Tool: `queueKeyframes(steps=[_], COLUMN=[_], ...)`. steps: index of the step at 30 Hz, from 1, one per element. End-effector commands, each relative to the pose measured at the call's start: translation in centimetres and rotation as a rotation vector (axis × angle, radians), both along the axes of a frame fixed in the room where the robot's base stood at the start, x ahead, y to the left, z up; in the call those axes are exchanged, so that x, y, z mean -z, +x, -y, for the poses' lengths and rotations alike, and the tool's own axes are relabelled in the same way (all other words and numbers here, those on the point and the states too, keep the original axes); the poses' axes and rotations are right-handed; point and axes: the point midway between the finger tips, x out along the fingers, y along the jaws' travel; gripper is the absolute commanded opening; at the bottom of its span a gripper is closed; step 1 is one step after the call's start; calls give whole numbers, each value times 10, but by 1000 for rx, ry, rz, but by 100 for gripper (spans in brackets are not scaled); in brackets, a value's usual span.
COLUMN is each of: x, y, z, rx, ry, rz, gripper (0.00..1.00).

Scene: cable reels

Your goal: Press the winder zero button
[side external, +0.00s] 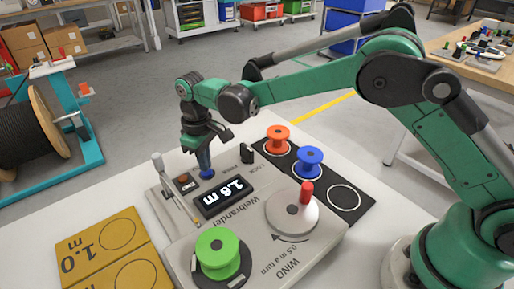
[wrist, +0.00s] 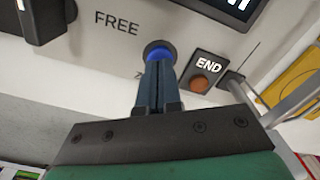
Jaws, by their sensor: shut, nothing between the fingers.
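The winder (side external: 258,222) is a grey panel box on the white table. Its blue round button (wrist: 157,49) is partly covered by my fingers; a label beside it is mostly hidden, with only a first letter like Z showing. In the side view the blue button (side external: 207,174) sits just under my fingertips. My gripper (wrist: 158,66) is shut and empty, pointing down at the button. The fingertips are at or very near its top; I cannot tell if it is pressed in.
Beside the button are an END lamp (wrist: 200,85) and a metal lever frame (side external: 172,190). A black FREE/LOCK switch (side external: 247,153), a crank disc (side external: 292,212) and a green spool (side external: 218,253) stand on the panel. Orange (side external: 277,139) and blue (side external: 308,162) spools stand behind.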

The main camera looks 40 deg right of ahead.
Motion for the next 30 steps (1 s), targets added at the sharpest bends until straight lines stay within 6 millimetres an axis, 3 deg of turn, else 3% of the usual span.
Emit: queueKeyframes(steps=[11,24,30], x=[8,-54,-62], y=[0,0,0], z=[0,0,0], rx=[0,0,0], ry=[0,0,0], rz=[0,0,0], gripper=[0,0,0])
